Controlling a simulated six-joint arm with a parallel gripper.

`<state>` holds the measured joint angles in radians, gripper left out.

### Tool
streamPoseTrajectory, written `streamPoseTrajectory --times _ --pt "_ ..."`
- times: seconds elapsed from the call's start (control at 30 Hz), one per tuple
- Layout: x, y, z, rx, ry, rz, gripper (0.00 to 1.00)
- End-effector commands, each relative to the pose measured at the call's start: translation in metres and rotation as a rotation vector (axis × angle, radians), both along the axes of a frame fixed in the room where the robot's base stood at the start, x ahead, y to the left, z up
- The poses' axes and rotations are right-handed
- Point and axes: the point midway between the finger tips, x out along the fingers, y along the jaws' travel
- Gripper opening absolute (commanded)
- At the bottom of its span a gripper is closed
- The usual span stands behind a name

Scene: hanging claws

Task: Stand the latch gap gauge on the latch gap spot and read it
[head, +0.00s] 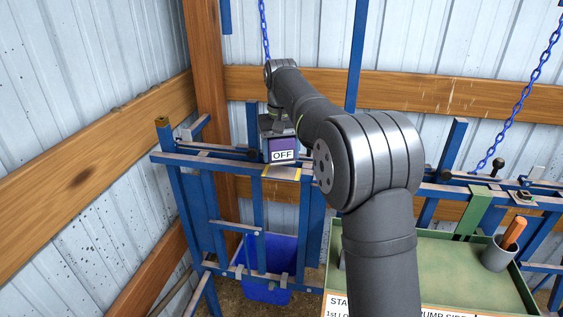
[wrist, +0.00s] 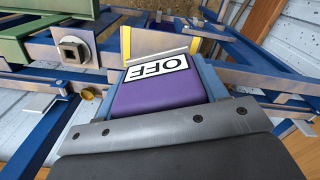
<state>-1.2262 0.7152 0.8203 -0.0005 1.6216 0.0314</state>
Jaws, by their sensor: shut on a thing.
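The latch gap gauge (head: 283,144), a purple block with a white label reading OFF, is in my gripper (head: 278,128) at the left of the head view. My gripper is shut on it. The gauge is upright just above or on a rail plate with yellow edge marks (head: 297,174), which looks like the latch gap spot. I cannot tell whether the gauge touches it. In the wrist view the gauge (wrist: 150,98) sits beyond the dark gripper body, its OFF label upside down. A yellow mark (wrist: 126,42) shows beside it. My fingertips are mostly hidden.
A green tray (head: 460,245) with a grey cup (head: 499,254) holding an orange-handled thing stands at the right. A blue bin (head: 268,268) is below the rail. Blue steel rails and posts surround the gauge. A blue chain (head: 520,95) hangs at the right.

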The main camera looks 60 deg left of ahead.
Motion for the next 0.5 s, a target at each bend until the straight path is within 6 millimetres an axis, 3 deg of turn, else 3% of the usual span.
streamPoseTrajectory --times 0.2,0.5 --pt "0.000 -0.001 -0.031 -0.003 0.001 0.001 0.37" --pt "0.000 -0.001 -0.034 -0.001 0.000 0.001 0.37"
